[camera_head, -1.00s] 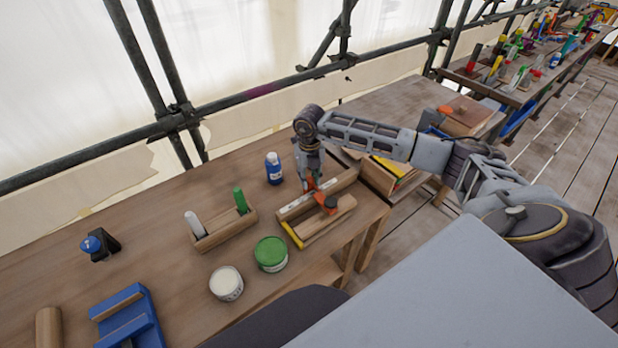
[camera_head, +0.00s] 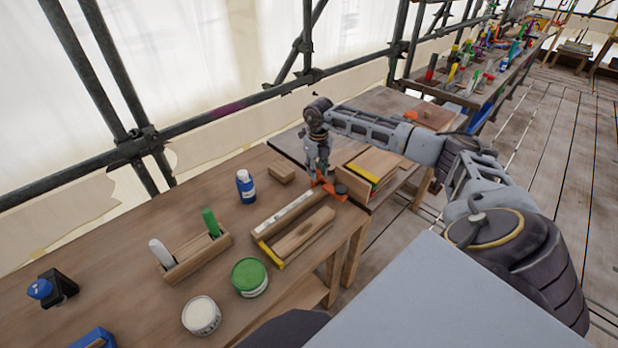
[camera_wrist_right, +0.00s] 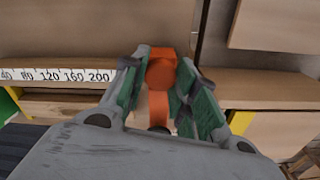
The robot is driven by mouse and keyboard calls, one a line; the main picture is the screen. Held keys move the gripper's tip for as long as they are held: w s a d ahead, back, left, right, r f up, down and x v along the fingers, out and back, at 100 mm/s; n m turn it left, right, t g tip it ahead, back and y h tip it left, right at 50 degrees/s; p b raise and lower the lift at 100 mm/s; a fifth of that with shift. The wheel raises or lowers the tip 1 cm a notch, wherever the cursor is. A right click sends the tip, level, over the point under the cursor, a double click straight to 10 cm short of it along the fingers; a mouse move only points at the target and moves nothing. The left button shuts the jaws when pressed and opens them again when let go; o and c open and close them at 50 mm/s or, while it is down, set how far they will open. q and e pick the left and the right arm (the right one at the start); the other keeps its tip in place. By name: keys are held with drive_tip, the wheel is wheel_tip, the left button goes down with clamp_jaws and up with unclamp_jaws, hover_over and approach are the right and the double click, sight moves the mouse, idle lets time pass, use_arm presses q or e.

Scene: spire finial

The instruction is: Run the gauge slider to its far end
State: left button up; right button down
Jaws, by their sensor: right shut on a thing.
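The gauge is a wooden piece with a white numbered scale strip (camera_head: 286,214) and a yellow end (camera_head: 270,255), on the workbench. The scale (camera_wrist_right: 65,75) shows in the right wrist view, numbered up to 200. The orange slider (camera_head: 329,186) with a dark knob is at the gauge's right end, beyond the 200 mark. My right gripper (camera_head: 321,174) points down at it. In the right wrist view its green-padded fingers are shut on the orange slider (camera_wrist_right: 160,75), which partly hides behind them. My left gripper is not in view.
A blue-white bottle (camera_head: 246,187), small wooden block (camera_head: 281,172), wooden holder (camera_head: 195,258) with green and white sticks, green tin (camera_head: 249,277) and white tin (camera_head: 201,315) stand around the gauge. Another bench (camera_head: 384,103) with a wooden box (camera_head: 366,168) adjoins right.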

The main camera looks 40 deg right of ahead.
drive_tip(key=shift+d+r, duration=0.1)
drive_tip(key=shift+d, duration=0.15)
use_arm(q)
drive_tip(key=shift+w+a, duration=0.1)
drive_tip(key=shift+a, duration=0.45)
use_arm(e)
drive_tip(key=c, duration=1.3)
unclamp_jaws()
drive_tip(key=shift+d, duration=0.1)
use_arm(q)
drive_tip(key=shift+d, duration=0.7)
use_arm(e)
drive_tip(key=shift+o, duration=1)
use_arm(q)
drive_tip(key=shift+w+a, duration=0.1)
use_arm(e)
drive_tip(key=shift+r, duration=0.1)
drive_tip(key=shift+r, duration=0.2)
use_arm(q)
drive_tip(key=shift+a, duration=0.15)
use_arm(e)
wheel_tip(320, 180, up, 11)
drive_tip(key=shift+r, duration=0.15)
